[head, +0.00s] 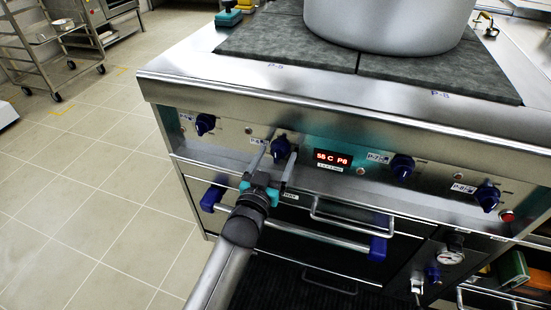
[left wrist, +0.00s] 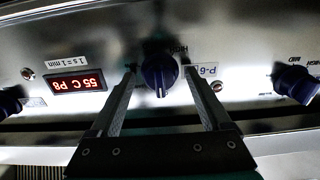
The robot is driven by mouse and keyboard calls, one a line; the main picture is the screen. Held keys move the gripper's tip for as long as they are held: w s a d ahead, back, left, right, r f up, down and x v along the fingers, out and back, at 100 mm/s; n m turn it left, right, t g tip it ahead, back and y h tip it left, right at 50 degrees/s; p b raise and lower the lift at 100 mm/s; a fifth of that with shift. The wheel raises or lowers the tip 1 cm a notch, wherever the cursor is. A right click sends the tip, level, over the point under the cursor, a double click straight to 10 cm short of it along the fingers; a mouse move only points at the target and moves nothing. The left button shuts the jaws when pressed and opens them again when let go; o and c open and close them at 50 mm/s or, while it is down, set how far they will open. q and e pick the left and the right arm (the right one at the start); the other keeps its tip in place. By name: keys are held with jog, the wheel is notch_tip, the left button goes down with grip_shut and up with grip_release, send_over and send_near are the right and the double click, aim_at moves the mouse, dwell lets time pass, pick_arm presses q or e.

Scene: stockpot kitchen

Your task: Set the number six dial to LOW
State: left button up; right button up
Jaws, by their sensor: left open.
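The number six dial (head: 281,146) is a dark blue knob on the steel front panel of the stove. It also shows in the left wrist view (left wrist: 160,74), beside an upside-down P-6 label (left wrist: 203,70). An upside-down HIGH mark shows above it there. Its grip bar looks roughly vertical; I cannot read its setting, and I see no LOW mark. My left gripper (head: 274,158) is open, one finger on each side of the dial in the picture. The left wrist view shows the same fingers (left wrist: 161,80). I cannot tell whether they touch the dial.
Other blue dials flank it, one to the left (head: 205,124) and one to the right (head: 402,166). A red display (head: 333,159) sits between dials. An oven handle (head: 325,238) runs below. A large pot (head: 390,22) stands on the stove top.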

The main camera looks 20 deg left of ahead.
pick_arm(q)
jog(key=shift+c, duration=0.2)
grip_shut()
dwell(0.4)
